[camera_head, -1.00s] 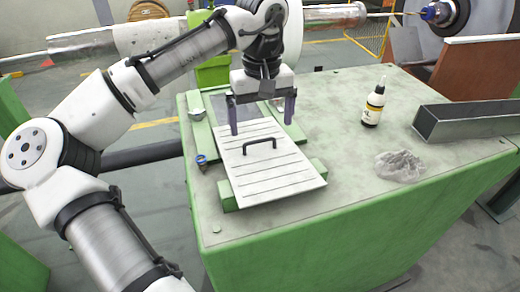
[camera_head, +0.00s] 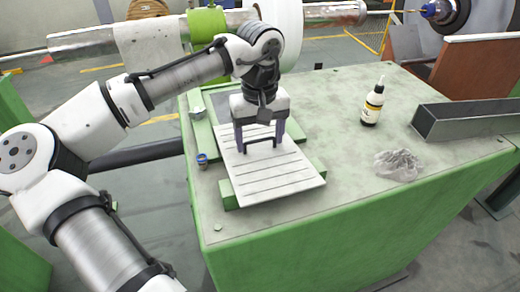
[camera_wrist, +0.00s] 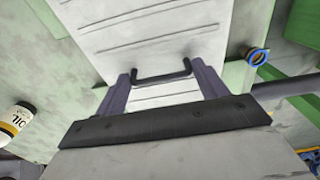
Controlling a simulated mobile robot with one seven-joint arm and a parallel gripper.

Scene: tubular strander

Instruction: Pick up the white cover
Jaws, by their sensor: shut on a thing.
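The white cover (camera_head: 270,177) is a slotted flat panel with a dark bar handle. It lies on the green frame on top of the green-sided table, its near end over a green block. My gripper (camera_head: 259,147) is down at the cover's handle, with one finger at each end of it. In the wrist view the handle (camera_wrist: 161,77) spans between the two fingers (camera_wrist: 163,88), which are shut on it. The cover (camera_wrist: 150,25) fills the top middle there and still appears to rest on the frame.
A dropper bottle (camera_head: 373,103), a crumpled clear plastic bag (camera_head: 398,164) and a grey metal channel (camera_head: 465,120) are on the table's right side. A small blue-ringed part (camera_head: 202,160) sits left of the cover. The table top (camera_head: 330,135) between cover and bottle is clear.

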